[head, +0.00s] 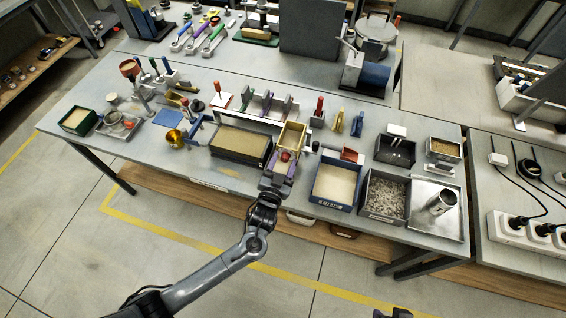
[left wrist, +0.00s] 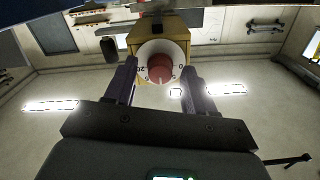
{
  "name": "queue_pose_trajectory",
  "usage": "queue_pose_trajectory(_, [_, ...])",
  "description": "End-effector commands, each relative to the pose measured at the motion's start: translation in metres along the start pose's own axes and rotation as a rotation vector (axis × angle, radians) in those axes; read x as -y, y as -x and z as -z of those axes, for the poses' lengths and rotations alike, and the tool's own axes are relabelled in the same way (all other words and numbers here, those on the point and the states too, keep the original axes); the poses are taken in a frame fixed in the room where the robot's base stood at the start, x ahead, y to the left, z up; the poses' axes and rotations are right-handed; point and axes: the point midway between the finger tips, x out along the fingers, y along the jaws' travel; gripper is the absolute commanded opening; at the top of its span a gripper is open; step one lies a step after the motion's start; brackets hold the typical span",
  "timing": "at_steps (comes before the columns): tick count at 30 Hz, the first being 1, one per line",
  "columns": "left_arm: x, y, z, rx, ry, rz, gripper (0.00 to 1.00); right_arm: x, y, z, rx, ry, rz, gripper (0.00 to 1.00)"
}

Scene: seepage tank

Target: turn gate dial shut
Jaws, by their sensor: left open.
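The gate dial (left wrist: 160,68) has a red knob on a white numbered face, mounted on the end of a yellow box-shaped tank (left wrist: 178,46). In the head view the red knob (head: 285,156) shows at the near end of the yellow tank (head: 292,136). My left gripper (head: 279,167) is right at the dial. In the left wrist view its two dark fingers stand open, one on each side of the dial, with the knob between their tips; I cannot tell whether they touch. A dark tip at the bottom edge of the head view seems to be my right gripper (head: 392,313), mostly cut off.
A sand-filled tray (head: 241,160) stands left of the tank. A blue-rimmed tray (head: 335,203) and a gravel bin (head: 385,212) stand to the right. A blue clamp-like tool (head: 197,130) and several coloured tools crowd the table behind. The floor in front is clear.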

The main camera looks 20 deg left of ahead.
Motion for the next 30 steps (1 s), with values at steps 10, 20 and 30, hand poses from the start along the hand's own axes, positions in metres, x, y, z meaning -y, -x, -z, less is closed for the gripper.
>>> queue_pose_trajectory(10, [-0.0001, 0.0004, 0.0, 0.0, 0.0, 0.0, 0.13, 0.0018, -0.0001, 0.0003, 0.0, -0.007, 0.006, 0.43])
queue_pose_trajectory(20, [-0.0001, 0.0006, -0.0002, 0.0, 0.019, 0.001, 0.0, 0.0017, -0.0005, 0.0001, 0.0, -0.006, 0.005, 0.43])
queue_pose_trajectory(30, [-0.0002, 0.0007, -0.0005, 0.001, 0.191, 0.002, 0.0, -0.0002, -0.0028, -0.0012, 0.001, 0.002, -0.001, 0.43])
